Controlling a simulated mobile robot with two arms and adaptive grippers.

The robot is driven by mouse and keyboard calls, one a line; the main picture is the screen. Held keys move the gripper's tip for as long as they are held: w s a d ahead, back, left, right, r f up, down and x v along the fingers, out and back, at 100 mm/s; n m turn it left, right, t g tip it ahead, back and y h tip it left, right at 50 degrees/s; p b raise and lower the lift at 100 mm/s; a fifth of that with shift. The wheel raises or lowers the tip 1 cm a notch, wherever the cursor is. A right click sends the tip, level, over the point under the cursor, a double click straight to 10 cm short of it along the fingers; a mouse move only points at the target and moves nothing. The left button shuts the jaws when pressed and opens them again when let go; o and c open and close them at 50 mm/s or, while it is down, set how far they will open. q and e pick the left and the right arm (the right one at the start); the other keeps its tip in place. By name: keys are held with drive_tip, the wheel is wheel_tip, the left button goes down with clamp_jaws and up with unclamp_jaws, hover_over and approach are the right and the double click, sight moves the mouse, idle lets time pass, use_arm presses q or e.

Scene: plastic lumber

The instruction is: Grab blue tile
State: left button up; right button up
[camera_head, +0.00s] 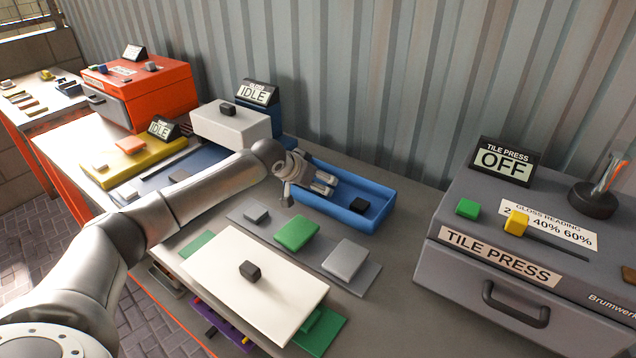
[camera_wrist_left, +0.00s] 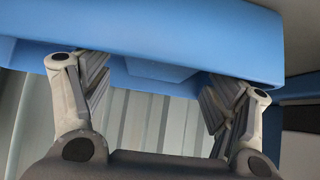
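My left gripper (camera_head: 310,180) is over the left end of a shallow blue tray (camera_head: 377,217) on the table. In the left wrist view, the gripper (camera_wrist_left: 155,82) has its two fingers wide apart. A blue surface (camera_wrist_left: 190,35) fills the top of that view close to the fingertips; I cannot tell whether they touch it. Nothing shows clamped between the fingers. I cannot make out a separate blue tile; the gripper hides part of the tray. My right gripper is out of view.
A grey strip with grey and green pieces (camera_head: 297,233) lies in front of the tray. A white plate (camera_head: 290,291) with a dark knob is nearer. The grey tile press (camera_head: 560,242) stands right. A white box (camera_head: 230,125) and a red machine (camera_head: 160,90) stand left.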

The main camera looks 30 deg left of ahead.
use_arm(q)
drive_tip(key=c, duration=0.9)
drive_tip(key=shift+r, duration=0.1)
